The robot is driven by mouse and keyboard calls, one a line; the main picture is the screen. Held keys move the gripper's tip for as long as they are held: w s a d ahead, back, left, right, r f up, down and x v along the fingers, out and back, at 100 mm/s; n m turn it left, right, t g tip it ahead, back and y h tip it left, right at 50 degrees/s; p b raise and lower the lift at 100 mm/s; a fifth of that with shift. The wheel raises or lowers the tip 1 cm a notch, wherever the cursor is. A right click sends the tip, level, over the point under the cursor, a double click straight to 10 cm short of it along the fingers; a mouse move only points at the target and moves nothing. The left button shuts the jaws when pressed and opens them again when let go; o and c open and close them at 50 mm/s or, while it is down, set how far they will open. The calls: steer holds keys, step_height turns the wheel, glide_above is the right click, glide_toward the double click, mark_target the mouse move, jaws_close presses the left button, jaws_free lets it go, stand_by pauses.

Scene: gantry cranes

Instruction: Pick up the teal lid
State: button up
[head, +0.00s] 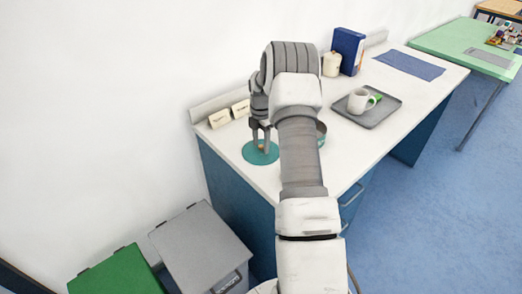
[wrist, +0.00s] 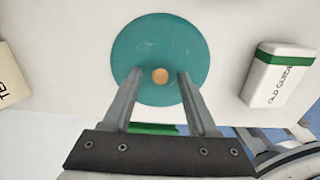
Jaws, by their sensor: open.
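The teal lid (head: 254,155) is a flat round disc lying on the near left part of the white counter. It also shows in the wrist view (wrist: 160,35), with a small wooden knob (wrist: 160,75) at its middle. My gripper (head: 263,147) points down over the lid. In the wrist view its two fingers (wrist: 159,74) are apart, one on each side of the knob, with gaps between. I cannot tell the exact height of the fingertips above the lid. A teal round container (head: 321,133) is partly hidden behind my arm.
A grey tray (head: 364,116) with a white mug (head: 358,102) is to the right. A blue box (head: 347,50) and cream jar (head: 331,64) stand farther back. A white-and-green block (wrist: 277,75) lies right of the lid.

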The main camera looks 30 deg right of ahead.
mark_target(261, 145)
jaws_close()
stand_by(0.6)
steer(key=shift+r, duration=0.55)
step_height(261, 145, up, 3)
steer(key=shift+d+r+b, duration=0.1)
steer(key=shift+b, duration=0.25)
steer(key=w+d+r+p, duration=0.1)
steer(key=w+d+r, duration=0.2)
steer(key=d+r, duration=0.3)
steer(key=shift+w+d+r, duration=0.3)
steer(key=shift+w+d, duration=0.05)
steer(key=shift+d, duration=1.95)
